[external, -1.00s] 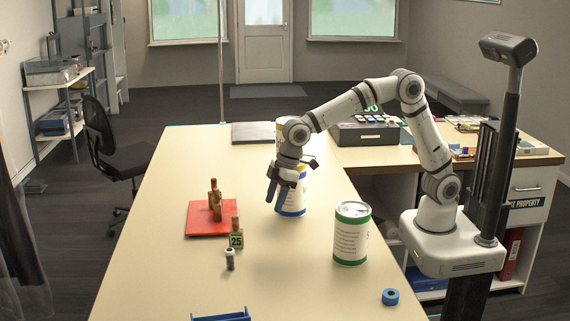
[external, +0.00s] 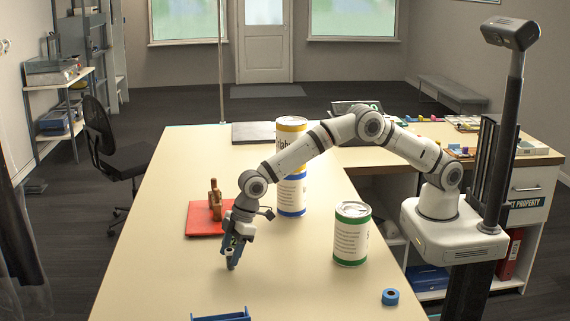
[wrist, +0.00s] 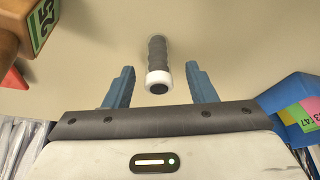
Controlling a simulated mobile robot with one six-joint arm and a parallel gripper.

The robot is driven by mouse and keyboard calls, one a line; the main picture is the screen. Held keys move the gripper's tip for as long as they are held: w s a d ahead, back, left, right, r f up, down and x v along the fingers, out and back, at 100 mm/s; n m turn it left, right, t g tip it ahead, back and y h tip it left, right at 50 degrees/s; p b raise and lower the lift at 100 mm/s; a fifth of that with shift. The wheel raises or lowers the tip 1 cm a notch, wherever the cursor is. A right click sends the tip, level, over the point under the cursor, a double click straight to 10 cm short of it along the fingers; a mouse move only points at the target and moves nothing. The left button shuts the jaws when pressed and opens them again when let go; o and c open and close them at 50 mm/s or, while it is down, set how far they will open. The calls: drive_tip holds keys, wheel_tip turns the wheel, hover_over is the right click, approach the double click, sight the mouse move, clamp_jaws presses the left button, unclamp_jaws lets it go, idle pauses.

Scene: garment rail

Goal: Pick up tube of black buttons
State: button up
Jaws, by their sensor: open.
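The tube of black buttons (wrist: 158,60) shows in the wrist view as a dark ribbed cylinder with a white ring at its near end. It lies between the two blue fingers of my gripper (wrist: 160,75), with a visible gap on each side. My gripper is open and holds nothing. In the external view my gripper (external: 232,258) points down close above the tabletop. It hides most of the tube there.
A wooden block marked 25 (wrist: 42,22) is near at upper left in the wrist view. A red board (external: 200,222) with a wooden figure, a green-banded can (external: 351,235), a blue tape roll (external: 390,297) and a blue tray (external: 222,316) share the table (external: 150,270).

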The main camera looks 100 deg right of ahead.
sight(228, 270)
drive_tip(key=shift+p+x, duration=0.35)
drive_tip(key=shift+x, duration=1.3)
drive_tip(key=shift+d, duration=0.1)
drive_tip(key=shift+c, duration=0.5)
drive_tip(key=c, duration=1)
drive_tip(key=shift+o, duration=0.2)
